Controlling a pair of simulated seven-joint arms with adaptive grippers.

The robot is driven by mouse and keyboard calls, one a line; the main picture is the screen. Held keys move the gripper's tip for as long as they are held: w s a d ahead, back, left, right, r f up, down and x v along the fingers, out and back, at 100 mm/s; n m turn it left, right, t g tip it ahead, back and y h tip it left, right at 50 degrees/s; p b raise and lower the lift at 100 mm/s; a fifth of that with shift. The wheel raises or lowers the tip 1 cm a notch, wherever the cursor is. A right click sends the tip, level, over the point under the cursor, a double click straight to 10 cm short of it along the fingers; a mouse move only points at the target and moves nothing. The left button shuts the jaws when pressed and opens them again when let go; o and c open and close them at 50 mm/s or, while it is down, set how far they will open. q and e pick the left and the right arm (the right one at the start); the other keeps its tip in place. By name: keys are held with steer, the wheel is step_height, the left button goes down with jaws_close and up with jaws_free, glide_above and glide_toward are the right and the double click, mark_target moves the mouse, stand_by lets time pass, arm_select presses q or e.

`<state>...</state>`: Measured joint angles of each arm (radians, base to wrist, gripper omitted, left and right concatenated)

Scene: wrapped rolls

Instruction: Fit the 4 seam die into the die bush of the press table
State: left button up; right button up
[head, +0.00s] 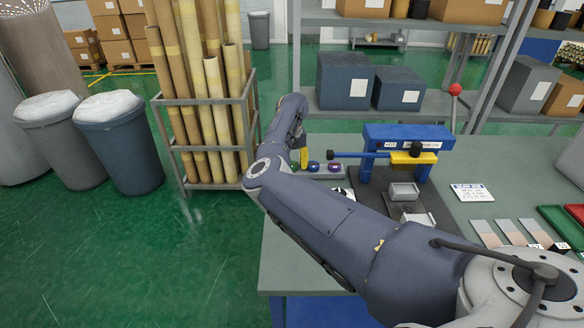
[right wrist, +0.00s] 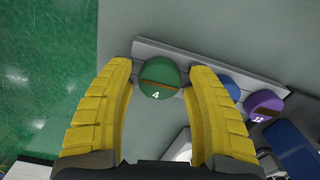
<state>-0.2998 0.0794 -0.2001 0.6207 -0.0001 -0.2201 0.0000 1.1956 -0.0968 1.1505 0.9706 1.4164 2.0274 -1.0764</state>
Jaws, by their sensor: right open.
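The green die (right wrist: 158,80) marked 4 sits in a light rack (right wrist: 146,47) in the right wrist view, its face crossed by a brown band. My right gripper (right wrist: 160,68) is open, with one yellow finger on each side of this die and the die not clamped. In the head view my right gripper (head: 303,157) is at the rack, partly hidden behind my arm. The blue press (head: 410,137) stands to the right on the press table (head: 300,255). A grey block (head: 403,190) lies under its yellow ram; I cannot make out the bush opening. My left gripper is not in view.
A blue die (head: 313,166) and a purple die (head: 334,166) share the rack. A white sign (head: 472,193), sample strips and green and red trays lie right of the press. A rack of tall rolls (head: 215,110) stands left of the table.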

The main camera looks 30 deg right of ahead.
jaws_close()
stand_by(0.4)
